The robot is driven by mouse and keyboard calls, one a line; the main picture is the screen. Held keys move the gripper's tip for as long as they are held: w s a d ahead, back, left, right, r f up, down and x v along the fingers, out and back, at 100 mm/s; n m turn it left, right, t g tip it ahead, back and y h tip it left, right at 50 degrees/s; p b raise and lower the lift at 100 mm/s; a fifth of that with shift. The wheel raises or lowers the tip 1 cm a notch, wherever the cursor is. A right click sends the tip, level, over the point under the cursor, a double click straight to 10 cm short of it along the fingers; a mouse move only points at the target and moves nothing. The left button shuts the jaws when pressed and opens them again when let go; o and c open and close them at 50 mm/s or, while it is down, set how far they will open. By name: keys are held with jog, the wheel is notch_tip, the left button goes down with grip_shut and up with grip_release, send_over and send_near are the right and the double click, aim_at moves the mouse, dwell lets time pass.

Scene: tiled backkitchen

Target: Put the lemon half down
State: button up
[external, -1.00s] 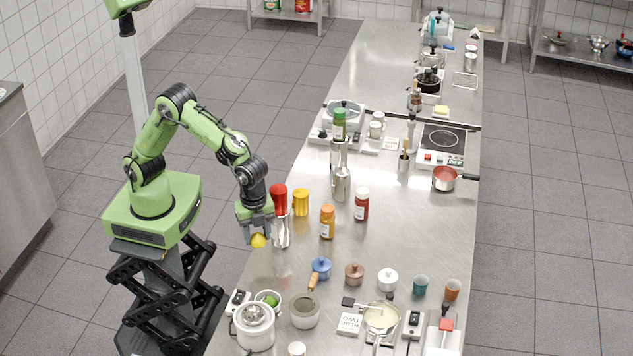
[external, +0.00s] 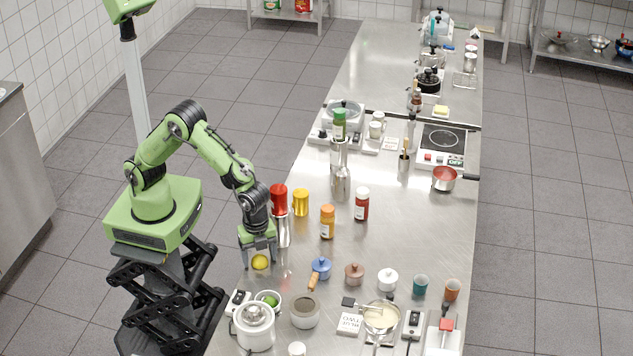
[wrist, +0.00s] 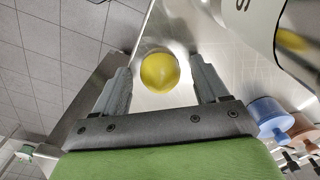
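The lemon half (external: 260,262) is a yellow rounded piece at the left edge of the steel counter (external: 300,257). In the wrist view the lemon half (wrist: 160,72) shows its yellow peel, and it appears to rest on the counter. My gripper (external: 259,255) is just above it, pointing down. In the wrist view my gripper (wrist: 161,80) has its fingers spread, one on each side of the lemon half, with a visible gap on both sides. The lemon's cut face is not seen.
A red-topped steel bottle (external: 279,200) stands close behind my gripper. A blue lidded pot (external: 321,267), a grey pot (external: 305,310) and a white cooker (external: 254,327) stand to the right and front. Bare counter lies between the lemon and the blue pot.

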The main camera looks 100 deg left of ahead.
aim_at(259, 255)
jog(key=s+a+r+n+t+p, duration=0.1)
jog(key=s+a+r, duration=0.1)
jog(key=r, duration=0.7)
jog(key=s+a+r+n+p, duration=0.2)
jog(key=r, duration=0.8)
jog(key=s+a+r+n+t, duration=0.1)
jog(key=s+a+n, duration=0.3)
jog(key=s, duration=0.5)
jog(key=s+a+r+n+t, duration=0.2)
jog(key=s+a+n+t, duration=0.1)
jog(key=s, duration=0.7)
jog(key=shift+s+a+n+t+b, duration=0.25)
jog(key=shift+a+n, duration=0.25)
jog(key=shift+a, duration=0.35)
